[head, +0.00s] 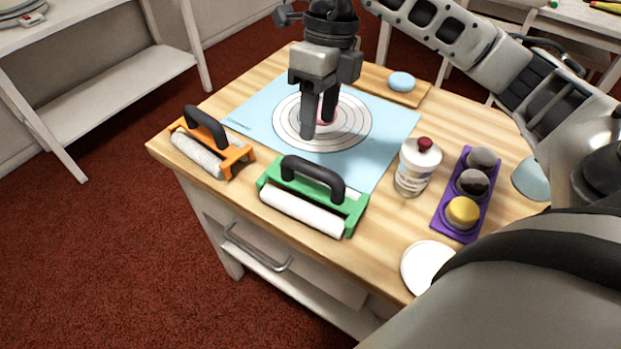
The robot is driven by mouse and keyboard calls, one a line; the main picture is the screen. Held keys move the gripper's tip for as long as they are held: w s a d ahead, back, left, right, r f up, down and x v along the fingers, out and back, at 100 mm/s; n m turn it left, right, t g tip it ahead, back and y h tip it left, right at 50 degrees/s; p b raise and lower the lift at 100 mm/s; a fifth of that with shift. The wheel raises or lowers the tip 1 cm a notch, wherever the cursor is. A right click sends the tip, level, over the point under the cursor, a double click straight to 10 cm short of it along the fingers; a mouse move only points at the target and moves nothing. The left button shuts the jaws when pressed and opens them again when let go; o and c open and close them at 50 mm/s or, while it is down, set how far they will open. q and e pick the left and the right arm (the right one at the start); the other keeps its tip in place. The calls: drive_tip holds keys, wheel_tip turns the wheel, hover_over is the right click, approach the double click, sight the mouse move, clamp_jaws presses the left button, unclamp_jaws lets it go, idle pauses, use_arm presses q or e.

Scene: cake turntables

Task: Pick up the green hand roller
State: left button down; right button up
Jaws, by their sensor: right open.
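The green hand roller (313,196) lies near the front edge of the wooden table, with a black handle on top and a white roller on its front side. My right gripper (320,128) points down over the white ringed turntable (350,139), behind the green roller and apart from it. Its two dark fingers are spread, and a small pink thing (329,111) shows partly between or behind them. I cannot tell whether they touch it. My left gripper is not in view.
An orange hand roller (213,143) lies left of the green one. A jar with a red knob (417,167), a purple tray (450,224) of round pieces and a white disc (427,268) stand to the right. A light blue mat (262,119) lies under the turntable.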

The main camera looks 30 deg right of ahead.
sight(313, 164)
drive_tip(key=f, duration=0.2)
drive_tip(key=a+f, duration=0.1)
drive_tip(key=f, duration=0.2)
drive_tip(key=s+f+p, duration=0.1)
drive_tip(key=f, duration=0.2)
drive_tip(key=shift+a, duration=0.25)
clamp_jaws()
